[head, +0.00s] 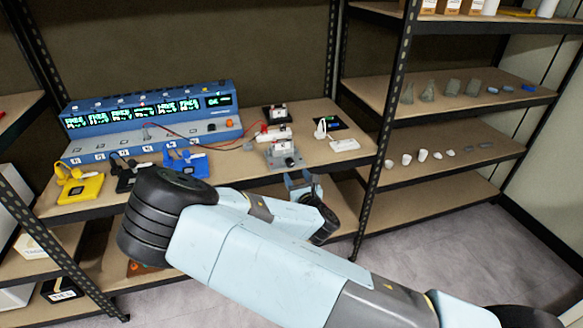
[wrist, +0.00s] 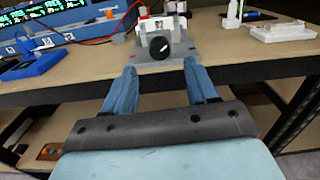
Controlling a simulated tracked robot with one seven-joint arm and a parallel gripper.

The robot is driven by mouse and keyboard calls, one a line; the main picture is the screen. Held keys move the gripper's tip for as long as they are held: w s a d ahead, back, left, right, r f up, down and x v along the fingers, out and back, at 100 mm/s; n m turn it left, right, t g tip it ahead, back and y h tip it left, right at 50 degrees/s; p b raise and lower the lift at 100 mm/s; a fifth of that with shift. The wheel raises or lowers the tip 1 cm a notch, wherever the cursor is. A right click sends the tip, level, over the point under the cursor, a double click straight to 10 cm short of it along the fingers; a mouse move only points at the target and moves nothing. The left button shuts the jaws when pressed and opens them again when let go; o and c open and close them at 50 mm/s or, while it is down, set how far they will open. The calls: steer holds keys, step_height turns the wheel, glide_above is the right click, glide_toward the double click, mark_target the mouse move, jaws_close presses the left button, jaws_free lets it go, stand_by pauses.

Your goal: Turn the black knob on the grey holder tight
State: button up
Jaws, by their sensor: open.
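The grey holder (wrist: 178,41) stands near the front edge of the shelf, straight ahead of my gripper in the wrist view. Its round black knob (wrist: 160,48) faces me and carries a pale mark. In the head view the holder (head: 283,158) is right of the blue instrument, with the knob (head: 290,161) on its front. My gripper (wrist: 160,70) is open and empty. Its two blue fingers point toward the holder, one on each side of the knob's line, with the knob beyond the tips. In the head view my gripper (head: 303,179) is partly hidden by my arm.
A blue instrument (head: 150,118) with several green displays stands at the left. Yellow (head: 80,188) and blue (head: 187,163) devices lie before it. A red lead (head: 195,137) runs toward the holder. A white block (head: 345,145) lies to its right. A black rack post (head: 385,125) stands further right.

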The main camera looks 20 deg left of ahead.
mark_target(291, 166)
steer(key=x, duration=0.6)
steer(key=shift+w+a, duration=0.1)
steer(key=shift+w, duration=0.05)
steer(key=shift+c, duration=0.2)
steer(key=c, duration=1)
steer(key=shift+m, duration=1.6)
steer(key=o, duration=1)
steer(key=shift+o, duration=0.2)
